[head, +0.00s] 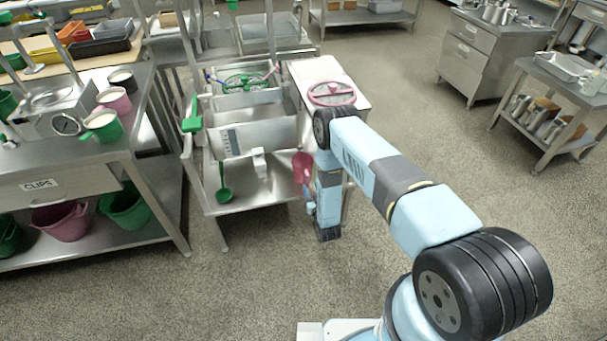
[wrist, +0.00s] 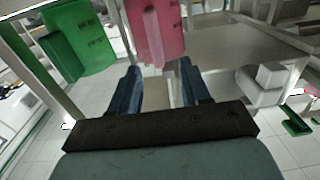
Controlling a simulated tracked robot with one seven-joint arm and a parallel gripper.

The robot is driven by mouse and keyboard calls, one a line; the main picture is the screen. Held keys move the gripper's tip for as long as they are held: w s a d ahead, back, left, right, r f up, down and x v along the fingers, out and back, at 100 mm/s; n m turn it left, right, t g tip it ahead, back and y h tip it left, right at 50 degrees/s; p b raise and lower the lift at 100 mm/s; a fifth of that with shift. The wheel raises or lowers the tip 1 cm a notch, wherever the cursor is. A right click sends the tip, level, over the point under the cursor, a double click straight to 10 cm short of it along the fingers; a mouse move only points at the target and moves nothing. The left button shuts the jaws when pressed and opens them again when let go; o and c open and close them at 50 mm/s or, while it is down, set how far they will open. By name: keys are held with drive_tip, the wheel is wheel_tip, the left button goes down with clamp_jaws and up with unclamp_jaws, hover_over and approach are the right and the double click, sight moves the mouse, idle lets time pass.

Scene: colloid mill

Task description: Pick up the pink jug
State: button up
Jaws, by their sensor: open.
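A green jug (wrist: 80,40) hangs left of the pink one in the wrist view. Another pink vessel (head: 115,102) stands on the left bench.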

sight(308, 180)
drive_tip(key=shift+d+x, duration=0.2)
drive_tip(key=shift+x, duration=3.5)
drive_tip(key=shift+w+f, duration=0.1)
drive_tip(key=shift+f, duration=0.1)
clamp_jaws()
